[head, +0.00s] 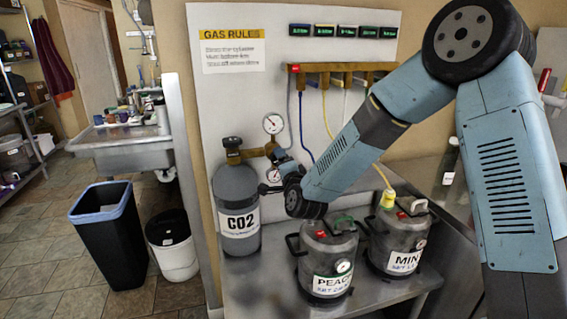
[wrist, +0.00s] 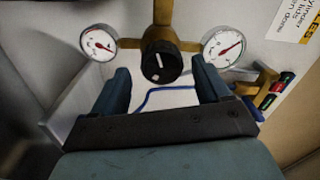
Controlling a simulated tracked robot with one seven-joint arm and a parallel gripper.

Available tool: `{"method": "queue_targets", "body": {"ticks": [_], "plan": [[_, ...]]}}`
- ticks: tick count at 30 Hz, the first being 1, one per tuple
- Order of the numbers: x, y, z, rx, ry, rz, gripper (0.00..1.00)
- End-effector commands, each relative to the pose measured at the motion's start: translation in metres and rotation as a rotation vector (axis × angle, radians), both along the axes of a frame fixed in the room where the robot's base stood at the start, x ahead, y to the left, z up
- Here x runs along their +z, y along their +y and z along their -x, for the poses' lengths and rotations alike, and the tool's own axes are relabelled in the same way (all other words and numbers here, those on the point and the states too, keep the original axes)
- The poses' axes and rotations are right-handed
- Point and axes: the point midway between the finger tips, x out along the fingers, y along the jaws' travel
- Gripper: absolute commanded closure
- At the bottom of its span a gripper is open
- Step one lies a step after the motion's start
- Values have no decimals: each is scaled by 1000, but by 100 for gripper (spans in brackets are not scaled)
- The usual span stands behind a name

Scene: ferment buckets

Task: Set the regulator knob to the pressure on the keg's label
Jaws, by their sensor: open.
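The black regulator knob (wrist: 161,62) sits on a brass body between two round gauges in the wrist view; its white mark is near vertical. My gripper (wrist: 163,86) is open, its two teal fingers apart on either side below the knob, with nothing between them. In the head view my arm hides the knob. The left gauge (wrist: 98,42) and right gauge (wrist: 223,46) have needles too small to read exactly. The peach keg (head: 327,262) and a second keg marked "MIN…" (head: 397,240) stand on the bench; their "SET" figures are too blurred to read surely.
The grey CO2 cylinder (head: 238,205) stands at the bench's left, by the regulator. A brass manifold (head: 340,68) with hoses hangs on the white panel above. A blue hose (wrist: 165,88) runs behind my fingers. The bench front (head: 270,290) has some bare room.

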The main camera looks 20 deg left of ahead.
Motion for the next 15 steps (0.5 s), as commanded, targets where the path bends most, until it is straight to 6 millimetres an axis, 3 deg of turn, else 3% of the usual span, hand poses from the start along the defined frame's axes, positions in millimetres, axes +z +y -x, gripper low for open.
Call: {"method": "queue_targets", "body": {"ticks": [15], "plan": [[-4,-52,81,0,1,2,24]]}}
